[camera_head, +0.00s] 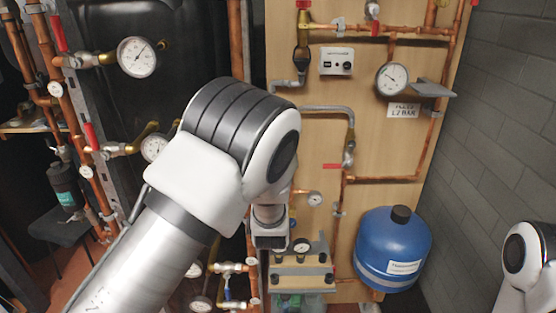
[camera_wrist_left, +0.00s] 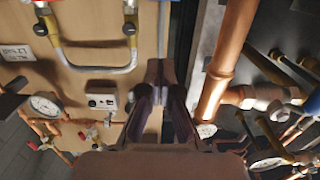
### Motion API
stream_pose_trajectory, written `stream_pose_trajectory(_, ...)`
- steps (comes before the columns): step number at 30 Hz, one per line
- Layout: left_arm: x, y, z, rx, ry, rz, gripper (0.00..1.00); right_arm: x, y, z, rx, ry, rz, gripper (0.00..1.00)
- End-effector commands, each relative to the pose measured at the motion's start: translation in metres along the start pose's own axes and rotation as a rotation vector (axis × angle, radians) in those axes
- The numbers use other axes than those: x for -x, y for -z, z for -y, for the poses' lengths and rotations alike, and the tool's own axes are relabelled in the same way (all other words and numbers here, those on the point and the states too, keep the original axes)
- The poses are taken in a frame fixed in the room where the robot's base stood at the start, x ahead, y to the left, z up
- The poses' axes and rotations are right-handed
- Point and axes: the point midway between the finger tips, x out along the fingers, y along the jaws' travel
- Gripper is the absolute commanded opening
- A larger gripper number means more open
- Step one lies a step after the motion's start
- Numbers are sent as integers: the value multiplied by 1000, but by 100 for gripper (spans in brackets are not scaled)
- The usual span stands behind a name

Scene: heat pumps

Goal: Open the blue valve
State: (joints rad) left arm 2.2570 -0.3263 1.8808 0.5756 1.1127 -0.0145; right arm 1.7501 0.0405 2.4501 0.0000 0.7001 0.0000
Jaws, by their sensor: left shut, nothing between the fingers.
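A blue handle (camera_head: 227,287) sits on the brass pipework at the bottom of the head view. I cannot tell which of these is the task's blue valve. My left gripper (camera_wrist_left: 162,72) is shut and empty, pointing toward the wooden panel and pipes, apart from the blue knob. In the head view my left arm hides part of the panel. My right gripper is out of view.
A blue tank (camera_head: 393,250) stands at the lower right. Gauges, including one on the panel (camera_head: 392,78), and red handles surround the copper pipes. A thick copper pipe (camera_wrist_left: 224,62) runs close beside my left fingers. A grey block wall (camera_head: 500,110) bounds the right.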

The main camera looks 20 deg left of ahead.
Motion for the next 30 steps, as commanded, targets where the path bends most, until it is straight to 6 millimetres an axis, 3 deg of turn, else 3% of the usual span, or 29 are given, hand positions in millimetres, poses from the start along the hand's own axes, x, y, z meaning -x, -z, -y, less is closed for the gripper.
stream_pose_trajectory(2,0,8,0,2,0,-9,0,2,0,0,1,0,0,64)
stream_pose_trajectory(14,-6,8,0,5,0,-7,0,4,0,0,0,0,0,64)
stream_pose_trajectory(20,-39,10,1,7,2,-6,0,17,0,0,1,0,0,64)
stream_pose_trajectory(29,-104,11,2,4,2,-7,0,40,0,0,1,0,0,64)
stream_pose_trajectory(30,-104,-1,1,1,0,-2,0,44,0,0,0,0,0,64)
